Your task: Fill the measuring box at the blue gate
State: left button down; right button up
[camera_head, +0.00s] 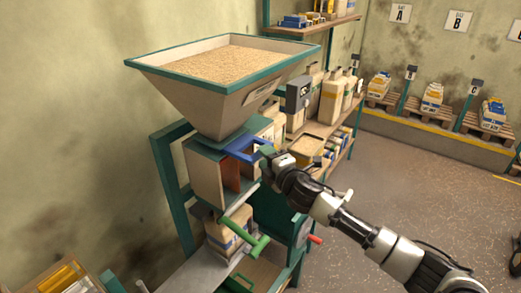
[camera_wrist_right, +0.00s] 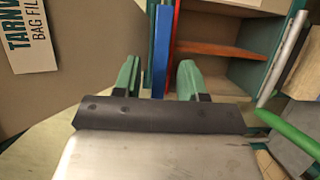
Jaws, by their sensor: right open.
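The hopper (camera_head: 212,95) is heaped with grain (camera_head: 225,64). Below its spout is the grey measuring box (camera_head: 205,178), with a reddish-brown panel in its open side; no grain shows in it. The blue gate handle (camera_head: 243,148) sticks out at the top of the box, and in the right wrist view it is a blue bar (camera_wrist_right: 161,50). My right gripper (camera_wrist_right: 157,78) is open, with its green fingers on either side of the bar in that view. Whether they touch it I cannot tell. My left gripper is not in view.
A green-handled lever (camera_head: 246,236) and a paper bag (camera_head: 224,232) are below the box. A red-handled crank (camera_head: 314,239) is to their right. Shelves with containers (camera_head: 330,98) stand behind. Open floor (camera_head: 400,165) lies to the right.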

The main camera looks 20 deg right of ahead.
jog(key=shift+x, duration=1.55)
grip_shut()
